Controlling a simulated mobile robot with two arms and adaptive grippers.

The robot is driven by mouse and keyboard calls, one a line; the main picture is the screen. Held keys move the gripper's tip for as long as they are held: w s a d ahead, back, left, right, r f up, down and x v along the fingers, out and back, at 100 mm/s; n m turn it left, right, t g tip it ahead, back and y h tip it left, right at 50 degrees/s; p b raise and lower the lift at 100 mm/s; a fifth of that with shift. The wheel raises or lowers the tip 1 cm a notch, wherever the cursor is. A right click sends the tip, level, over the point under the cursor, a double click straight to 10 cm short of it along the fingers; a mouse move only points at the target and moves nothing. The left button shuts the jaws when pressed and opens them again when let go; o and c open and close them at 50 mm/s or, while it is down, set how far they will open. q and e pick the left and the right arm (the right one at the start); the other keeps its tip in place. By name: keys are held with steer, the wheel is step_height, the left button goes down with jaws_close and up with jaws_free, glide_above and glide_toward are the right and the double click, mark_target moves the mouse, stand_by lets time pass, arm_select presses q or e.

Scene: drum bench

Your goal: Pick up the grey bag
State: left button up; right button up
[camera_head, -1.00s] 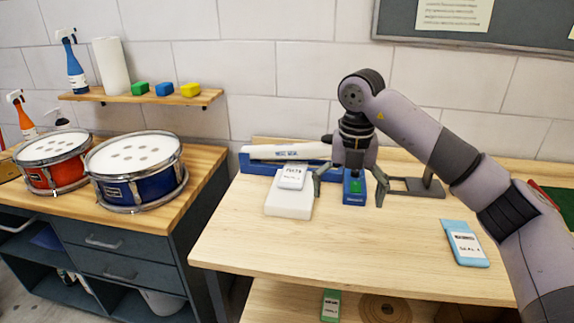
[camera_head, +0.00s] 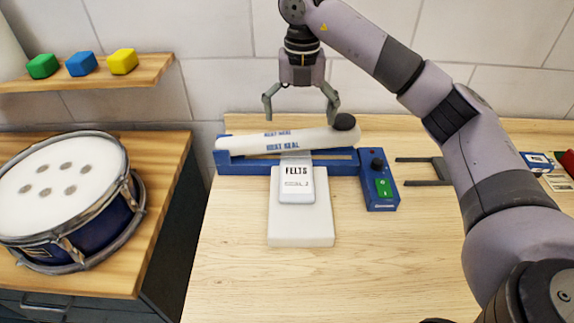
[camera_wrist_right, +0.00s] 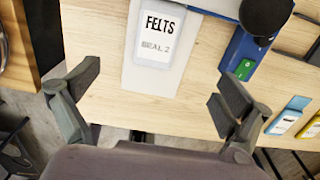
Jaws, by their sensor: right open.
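The pale grey bag (camera_head: 298,184), marked "FELTS SEAL 2", lies flat on a white block (camera_head: 300,228), its far end at the blue heat sealer (camera_head: 235,166). My right gripper (camera_head: 301,106) points down with its fingers wide apart and empty. In the head view it shows above the sealer's white arm (camera_head: 240,146), apart from the bag. In the right wrist view the bag (camera_wrist_right: 158,35) is at the top, beyond the gap between the open fingers (camera_wrist_right: 158,90). My left gripper is not in view.
The sealer's control box (camera_head: 380,195) with a green switch stands right of the bag. A black knob (camera_head: 344,121) caps the arm's right end. A dark metal stand (camera_head: 425,170) is farther right. The wooden bench (camera_head: 390,270) in front is clear. A blue drum (camera_head: 70,205) stands left.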

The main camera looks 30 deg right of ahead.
steer(key=p, duration=0.3)
glide_above(297, 176)
step_height(297, 176, down, 12)
steer(key=shift+d+r, duration=0.1)
steer(key=shift+d, duration=0.05)
steer(key=shift+f, duration=0.5)
steer(key=f, duration=0.1)
steer(key=f+p, duration=0.2)
steer(key=shift+s+a+f, duration=0.1)
steer(key=shift+a+f, duration=0.15)
steer(key=shift+f, duration=0.45)
steer(key=shift+c, duration=0.2)
steer(key=c, duration=1.3)
steer(key=shift+c, duration=0.2)
steer(key=shift+d+r, duration=0.1)
steer(key=shift+r, duration=0.05)
